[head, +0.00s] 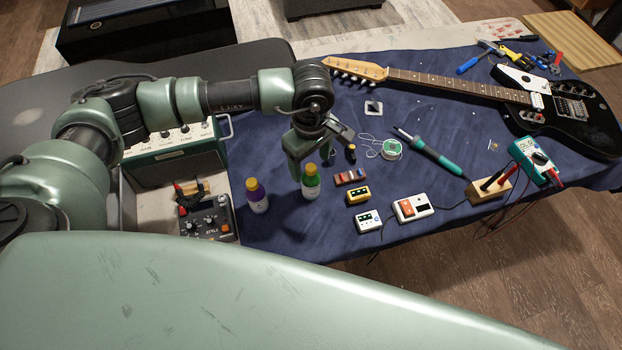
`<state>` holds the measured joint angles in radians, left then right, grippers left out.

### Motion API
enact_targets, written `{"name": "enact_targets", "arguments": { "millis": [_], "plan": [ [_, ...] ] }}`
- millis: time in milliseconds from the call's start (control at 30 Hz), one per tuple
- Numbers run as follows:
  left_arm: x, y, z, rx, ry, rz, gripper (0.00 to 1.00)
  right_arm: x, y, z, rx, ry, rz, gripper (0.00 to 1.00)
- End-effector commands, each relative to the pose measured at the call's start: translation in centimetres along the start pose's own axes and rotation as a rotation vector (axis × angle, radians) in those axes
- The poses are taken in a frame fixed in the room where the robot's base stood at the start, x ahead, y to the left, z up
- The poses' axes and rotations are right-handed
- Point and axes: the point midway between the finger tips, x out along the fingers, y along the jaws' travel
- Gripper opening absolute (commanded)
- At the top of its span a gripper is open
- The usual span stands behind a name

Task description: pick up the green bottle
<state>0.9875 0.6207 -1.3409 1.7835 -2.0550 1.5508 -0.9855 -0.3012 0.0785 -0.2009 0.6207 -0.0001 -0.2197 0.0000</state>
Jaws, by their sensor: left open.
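The green bottle (311,183) stands upright on the blue cloth in the head view, with a green upper part and a pale label. A similar purple bottle (256,196) with a yellow cap stands to its left. My left gripper (320,155) is open, just behind and above the green bottle as seen here. I cannot tell whether its fingers touch the bottle; the view shows none of the bottle held. My right gripper is not in view.
Small pedals (412,208), a solder spool (391,149) and a soldering iron (430,152) lie further right. A guitar (560,112) lies at the back right. An amplifier (175,157) stands left.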

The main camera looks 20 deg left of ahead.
Motion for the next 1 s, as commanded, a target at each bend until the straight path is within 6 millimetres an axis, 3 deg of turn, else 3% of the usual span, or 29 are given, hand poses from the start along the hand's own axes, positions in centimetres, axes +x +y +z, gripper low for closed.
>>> {"name": "enact_targets", "arguments": {
  "millis": [200, 333, 633, 900, 1000],
  "plan": [
    [2.6, -0.1, 0.2, -0.002, -0.004, -0.004, 0.68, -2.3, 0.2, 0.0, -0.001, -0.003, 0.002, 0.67],
    [4.5, 0.0, 0.2, -0.002, -0.004, -0.001, 0.68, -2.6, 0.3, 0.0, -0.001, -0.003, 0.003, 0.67],
    [5.3, 0.1, 0.2, -0.001, -0.003, 0.003, 0.68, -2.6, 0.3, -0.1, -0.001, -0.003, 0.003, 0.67],
    [5.3, 0.1, 0.2, -0.002, -0.004, 0.003, 0.00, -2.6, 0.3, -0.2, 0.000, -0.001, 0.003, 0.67],
    [5.3, 0.1, 0.2, -0.002, -0.004, 0.004, 0.00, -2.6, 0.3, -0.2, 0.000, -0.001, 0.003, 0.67]
  ]
}}
